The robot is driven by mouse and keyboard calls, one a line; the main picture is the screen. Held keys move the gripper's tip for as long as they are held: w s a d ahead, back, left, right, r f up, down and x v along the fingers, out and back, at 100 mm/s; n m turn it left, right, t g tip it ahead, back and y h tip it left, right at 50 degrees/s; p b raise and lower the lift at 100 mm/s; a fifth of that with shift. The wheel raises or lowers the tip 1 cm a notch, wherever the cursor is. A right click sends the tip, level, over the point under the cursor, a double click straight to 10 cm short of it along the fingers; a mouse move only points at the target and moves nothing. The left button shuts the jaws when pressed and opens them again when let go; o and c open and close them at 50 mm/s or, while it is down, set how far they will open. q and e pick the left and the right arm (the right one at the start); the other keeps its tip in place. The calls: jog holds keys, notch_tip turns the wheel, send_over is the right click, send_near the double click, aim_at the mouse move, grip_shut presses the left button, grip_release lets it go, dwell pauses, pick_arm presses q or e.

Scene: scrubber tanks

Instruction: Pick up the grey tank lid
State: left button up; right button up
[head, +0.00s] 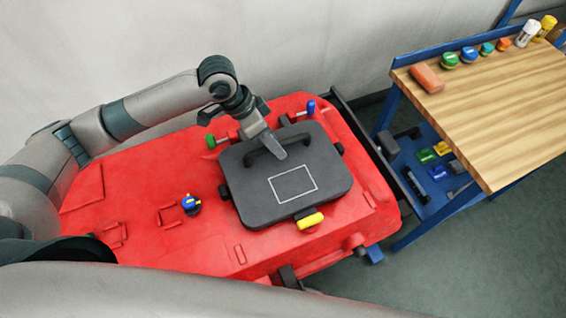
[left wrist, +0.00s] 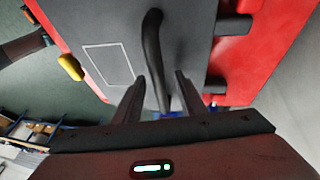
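The grey tank lid (head: 258,208) lies flat on the red scrubber body (head: 140,232). It has a black bar handle (head: 252,160) and a pale rectangle outline on top. My left gripper (head: 279,151) is over the handle from above. In the left wrist view the handle (left wrist: 153,50) runs between the two open fingers of my left gripper (left wrist: 158,95), with a visible gap on each side. The lid also fills the middle of that view (left wrist: 190,40). The fingers hide part of the handle in the head view. My right gripper is not in view.
Around the lid sit a green knob (head: 211,141), a blue knob (head: 311,106) and a yellow latch (head: 310,220). A blue-and-yellow cap (head: 190,204) is on the red body. At right stands a wooden-topped bench (head: 500,110) with several small items and a blue lower shelf.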

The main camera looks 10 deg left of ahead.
pick_arm(q)
grip_shut()
dwell(1.5)
